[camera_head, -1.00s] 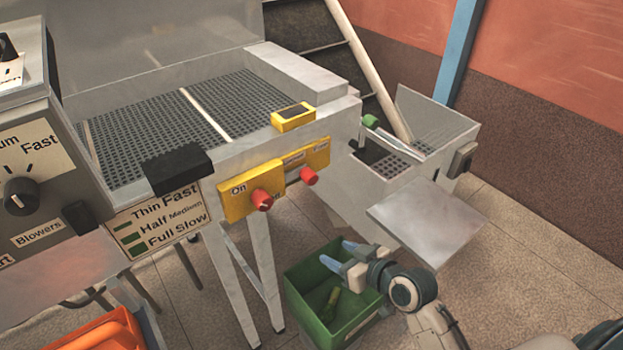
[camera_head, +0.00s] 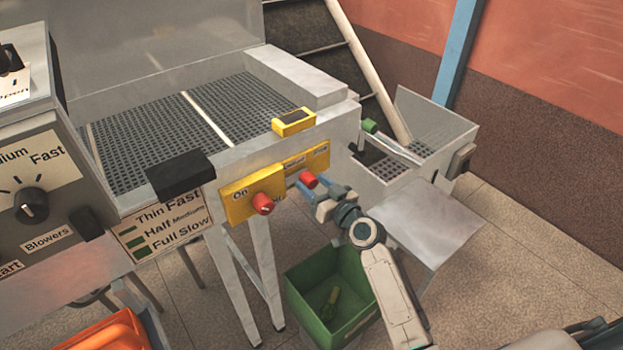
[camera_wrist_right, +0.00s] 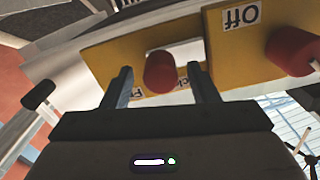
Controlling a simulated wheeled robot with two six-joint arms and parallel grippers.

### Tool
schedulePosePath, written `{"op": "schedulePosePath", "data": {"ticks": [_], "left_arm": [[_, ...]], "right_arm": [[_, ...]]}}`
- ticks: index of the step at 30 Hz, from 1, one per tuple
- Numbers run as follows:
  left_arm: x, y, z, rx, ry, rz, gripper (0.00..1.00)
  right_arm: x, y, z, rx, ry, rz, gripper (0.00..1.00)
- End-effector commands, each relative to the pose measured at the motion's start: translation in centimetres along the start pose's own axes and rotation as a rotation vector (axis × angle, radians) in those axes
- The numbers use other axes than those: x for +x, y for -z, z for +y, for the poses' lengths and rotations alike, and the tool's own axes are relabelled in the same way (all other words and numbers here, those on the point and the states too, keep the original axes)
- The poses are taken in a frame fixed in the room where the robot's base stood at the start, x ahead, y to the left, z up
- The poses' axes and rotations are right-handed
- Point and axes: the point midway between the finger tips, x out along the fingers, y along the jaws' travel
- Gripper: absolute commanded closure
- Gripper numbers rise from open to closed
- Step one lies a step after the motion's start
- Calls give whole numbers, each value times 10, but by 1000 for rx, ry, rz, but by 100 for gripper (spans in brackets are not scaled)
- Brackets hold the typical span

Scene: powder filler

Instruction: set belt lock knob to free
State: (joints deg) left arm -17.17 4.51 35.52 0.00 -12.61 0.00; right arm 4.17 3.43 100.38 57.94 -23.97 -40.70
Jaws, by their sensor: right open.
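The belt lock knob is the right red knob (camera_head: 308,179) on a yellow plate (camera_head: 316,157) on the machine's front. My right gripper (camera_head: 308,190) is at this knob, with its fingers pointing at the plate. In the right wrist view, the red knob (camera_wrist_right: 160,73) lies between the two spread fingertips of the right gripper (camera_wrist_right: 161,80), with gaps on both sides. The plate's lettering is partly hidden there. A second red knob (camera_head: 263,203) sits to the left, on a plate marked On; it also shows in the wrist view (camera_wrist_right: 293,50) beside an Off label. My left gripper is not in view.
A green bin (camera_head: 351,289) with a small green item inside stands on the floor below. A metal shelf (camera_head: 424,222) juts out to the right of my right arm. A black block (camera_head: 180,175) sits on the machine's front edge. An orange container (camera_head: 105,332) is at lower left.

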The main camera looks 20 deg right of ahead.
Motion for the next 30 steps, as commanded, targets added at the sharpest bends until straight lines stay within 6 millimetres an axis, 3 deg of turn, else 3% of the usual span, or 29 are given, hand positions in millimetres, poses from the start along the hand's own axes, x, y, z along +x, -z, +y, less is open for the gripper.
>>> {"op": "schedulePosePath", "data": {"ticks": [4, 13, 21, 26, 30], "left_arm": [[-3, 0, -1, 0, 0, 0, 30], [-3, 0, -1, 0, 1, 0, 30], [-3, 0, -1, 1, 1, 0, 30], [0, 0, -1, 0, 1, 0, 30], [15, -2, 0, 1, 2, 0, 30]], "right_arm": [[12, 1, -1, 2, 1, 1, 46], [14, 0, 0, 1, 1, 0, 46], [14, 0, 0, 1, 1, 0, 97], [14, -1, 3, -2, 0, 0, 100], [14, -1, 24, -6, 0, 0, 100]]}}
